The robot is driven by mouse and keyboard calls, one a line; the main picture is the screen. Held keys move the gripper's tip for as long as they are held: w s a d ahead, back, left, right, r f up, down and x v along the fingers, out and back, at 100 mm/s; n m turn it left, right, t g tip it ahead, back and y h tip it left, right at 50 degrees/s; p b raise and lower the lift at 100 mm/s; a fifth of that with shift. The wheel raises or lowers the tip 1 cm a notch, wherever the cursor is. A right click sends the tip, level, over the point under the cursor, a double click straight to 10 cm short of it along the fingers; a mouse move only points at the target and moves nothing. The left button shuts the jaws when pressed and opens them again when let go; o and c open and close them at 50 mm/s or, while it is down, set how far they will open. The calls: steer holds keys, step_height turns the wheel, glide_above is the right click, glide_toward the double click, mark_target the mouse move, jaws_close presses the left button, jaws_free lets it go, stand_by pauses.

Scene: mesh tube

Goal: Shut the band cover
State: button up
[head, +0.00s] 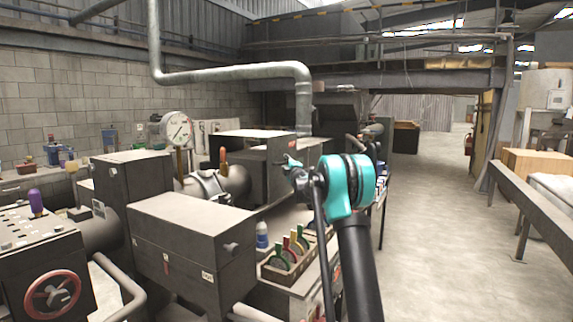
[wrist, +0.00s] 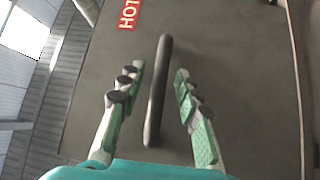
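In the wrist view a dark flat panel (wrist: 235,50), which looks like the band cover, fills most of the picture. It bears a red HOT label (wrist: 128,14) and a dark bar handle (wrist: 158,90). My gripper (wrist: 159,70) is open, with one finger on each side of the handle. Gaps show between the handle and both fingers. In the head view my gripper (head: 292,164) is small and partly hidden by my arm, near dark box-like housings (head: 250,160). I cannot tell there how far the cover stands open.
A pipe section with metal bands (head: 208,186) lies behind a large dark box (head: 190,235). A wooden tray (head: 283,275) of coloured tools and a blue-capped bottle (head: 262,236) stand beside that box. A red handwheel (head: 58,293) is at lower left. The right aisle floor is clear.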

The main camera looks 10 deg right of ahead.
steer(key=shift+w, duration=0.15)
jaws_close()
stand_by(0.4)
